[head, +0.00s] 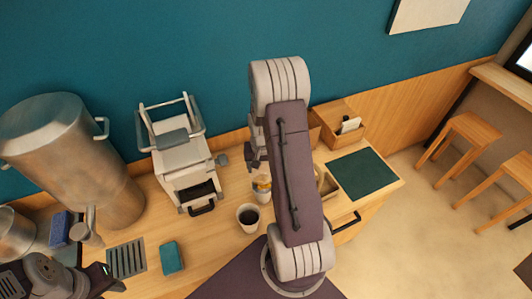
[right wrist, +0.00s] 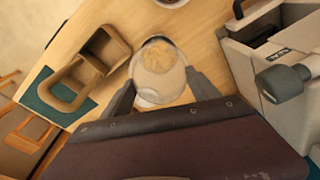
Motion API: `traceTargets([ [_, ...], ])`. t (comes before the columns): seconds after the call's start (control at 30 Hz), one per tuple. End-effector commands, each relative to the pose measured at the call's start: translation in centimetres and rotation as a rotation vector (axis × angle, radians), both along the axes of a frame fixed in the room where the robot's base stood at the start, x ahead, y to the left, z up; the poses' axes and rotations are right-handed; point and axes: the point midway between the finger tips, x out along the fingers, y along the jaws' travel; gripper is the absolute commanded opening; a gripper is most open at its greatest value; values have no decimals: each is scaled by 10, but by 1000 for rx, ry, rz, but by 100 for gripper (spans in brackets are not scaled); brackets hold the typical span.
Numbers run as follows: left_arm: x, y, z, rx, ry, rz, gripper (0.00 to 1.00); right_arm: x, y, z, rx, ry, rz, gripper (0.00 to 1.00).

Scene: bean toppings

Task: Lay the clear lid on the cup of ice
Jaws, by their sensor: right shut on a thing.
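My right gripper (right wrist: 162,95) has its fingers on both sides of a clear, domed lid (right wrist: 148,82), shut on it. A cup (head: 262,195) with pale yellowish contents stands under my right gripper (head: 260,172) in the head view. In the right wrist view the lid lies in line with that cup, and the pale contents (right wrist: 157,57) show through or beside it. I cannot tell whether the lid touches the cup's rim. My left gripper (head: 103,277) is at the lower left, only partly visible, its fingers unclear.
A cup of dark liquid (head: 248,218) stands close by, nearer the front. A white machine (head: 184,160) stands to the left, and a large metal container (head: 75,160) further left. A wooden box (head: 338,127) and a green mat (head: 364,174) lie to the right.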

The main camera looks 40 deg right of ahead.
Motion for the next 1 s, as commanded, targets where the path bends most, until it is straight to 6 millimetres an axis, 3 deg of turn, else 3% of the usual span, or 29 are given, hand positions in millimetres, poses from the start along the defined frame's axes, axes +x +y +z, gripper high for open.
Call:
traceTargets([
  [0.27,0,0,-8,0,0,0,36,0,0,-9,1,1,0,33],
  [0.8,0,0,-57,0,0,0,36,0,0,-67,1,1,0,33],
  [1.0,0,0,-59,0,0,0,36,0,0,-70,1,1,0,33],
])
